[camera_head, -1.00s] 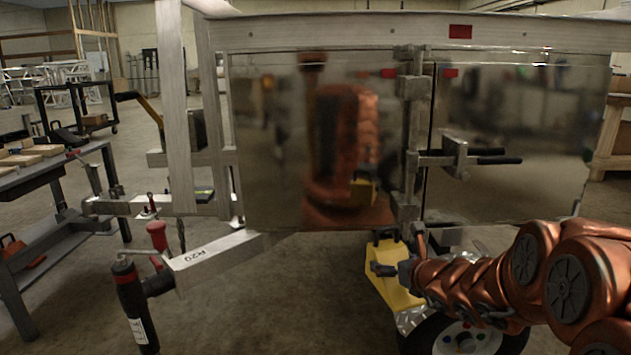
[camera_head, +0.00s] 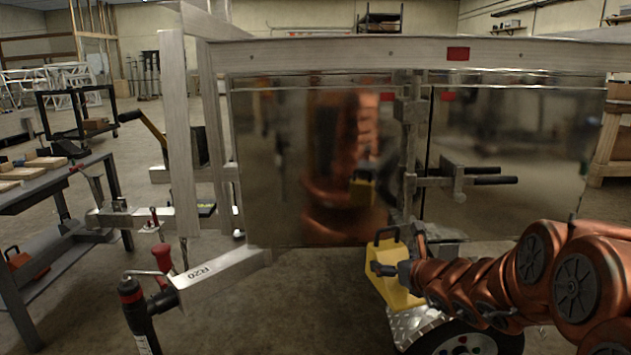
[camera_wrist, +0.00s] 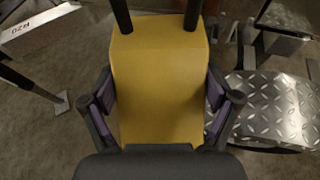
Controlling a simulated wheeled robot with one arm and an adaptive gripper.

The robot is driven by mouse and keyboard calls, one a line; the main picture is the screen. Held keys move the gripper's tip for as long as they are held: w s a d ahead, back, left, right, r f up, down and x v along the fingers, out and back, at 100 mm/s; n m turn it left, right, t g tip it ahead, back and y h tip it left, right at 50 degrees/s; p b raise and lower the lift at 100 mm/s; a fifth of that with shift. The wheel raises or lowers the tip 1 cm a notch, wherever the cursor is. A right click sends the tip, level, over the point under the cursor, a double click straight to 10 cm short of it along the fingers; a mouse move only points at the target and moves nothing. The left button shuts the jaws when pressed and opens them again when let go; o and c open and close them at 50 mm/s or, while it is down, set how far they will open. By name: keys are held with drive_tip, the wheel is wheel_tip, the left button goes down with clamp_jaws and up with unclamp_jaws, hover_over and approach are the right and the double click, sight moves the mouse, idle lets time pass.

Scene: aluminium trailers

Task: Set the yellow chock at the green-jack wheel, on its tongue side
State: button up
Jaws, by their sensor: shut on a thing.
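The yellow chock (camera_head: 403,290) has a black handle and hangs in my gripper (camera_head: 384,269), beside the near trailer's wheel. The wrist view shows the chock (camera_wrist: 160,75) filling the space between both fingers of my gripper (camera_wrist: 160,100), which is shut on its sides. The wheel (camera_head: 465,342) is partly visible at the bottom of the head view, under a diamond-plate fender (camera_head: 416,322). The fender also shows to the right of the chock in the wrist view (camera_wrist: 275,108). The chock is on the left, tongue side of this wheel. I cannot tell whether it touches the floor.
The tongue beam marked R20 (camera_head: 222,266) reaches left from the trailer to a black jack with a red band (camera_head: 136,310). No jack clearly shows green. Shiny trailer panels (camera_head: 310,160) stand behind the chock. A workbench (camera_head: 60,185) is at left. Floor is open between jack and chock.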

wheel_tip(320, 180, up, 44)
drive_tip(key=p, duration=4.3)
drive_tip(key=shift+r, duration=0.25)
